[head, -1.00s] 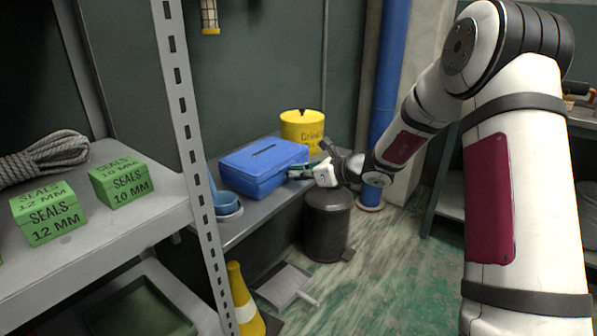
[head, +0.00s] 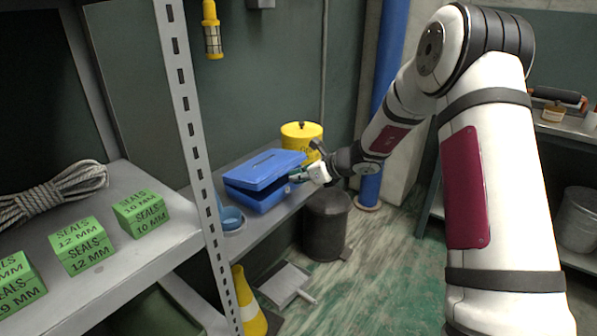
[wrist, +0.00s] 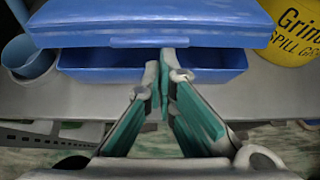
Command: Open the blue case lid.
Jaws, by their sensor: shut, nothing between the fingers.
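The blue case (head: 258,199) stands on a grey shelf. Its lid (head: 264,168) is raised a little along the front, leaving a dark gap above the base. My gripper (head: 296,177) is at the front right of the case, with its fingers at the gap. In the wrist view, my gripper (wrist: 165,62) has its fingertips together, just under the front edge of the lid (wrist: 150,25) and in front of the base (wrist: 110,66). Nothing shows between the fingers. The inside of the case is mostly hidden by the lid.
A yellow tub (head: 302,133) stands behind the case at the right. A blue scoop-like cup (head: 231,218) is beside its left end. A dark bin (head: 326,222) stands below my gripper. A metal upright (head: 190,130) and green boxes (head: 80,246) are at the left.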

